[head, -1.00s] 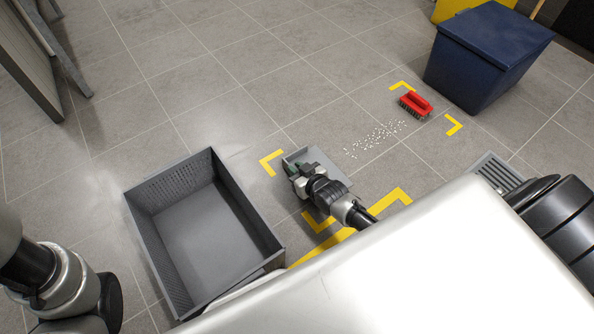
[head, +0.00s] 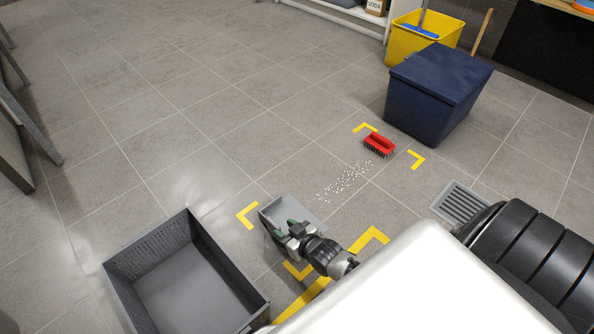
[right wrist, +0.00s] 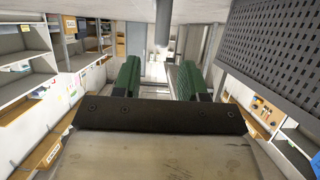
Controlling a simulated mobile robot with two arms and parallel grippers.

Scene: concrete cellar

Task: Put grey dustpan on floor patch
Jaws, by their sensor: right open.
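The grey dustpan (head: 300,210) is in the head view, within the yellow corner marks of the floor patch (head: 338,215), near their left end. It looks to be on or very close to the floor; I cannot tell which. My right gripper (head: 287,232) is open at the dustpan's near side, its green fingers partly covering it. Whether they touch it is unclear. The right wrist view shows the same gripper (right wrist: 156,78) with its two green fingers apart, and I cannot make out the dustpan there. My left gripper is not in view.
A grey crate (head: 128,262) stands left of the dustpan. A red brush (head: 379,144) and white crumbs (head: 345,182) lie farther back. A navy bin (head: 432,95), yellow bucket (head: 428,32) and floor drain (head: 460,203) are to the right. The floor behind the crate is clear.

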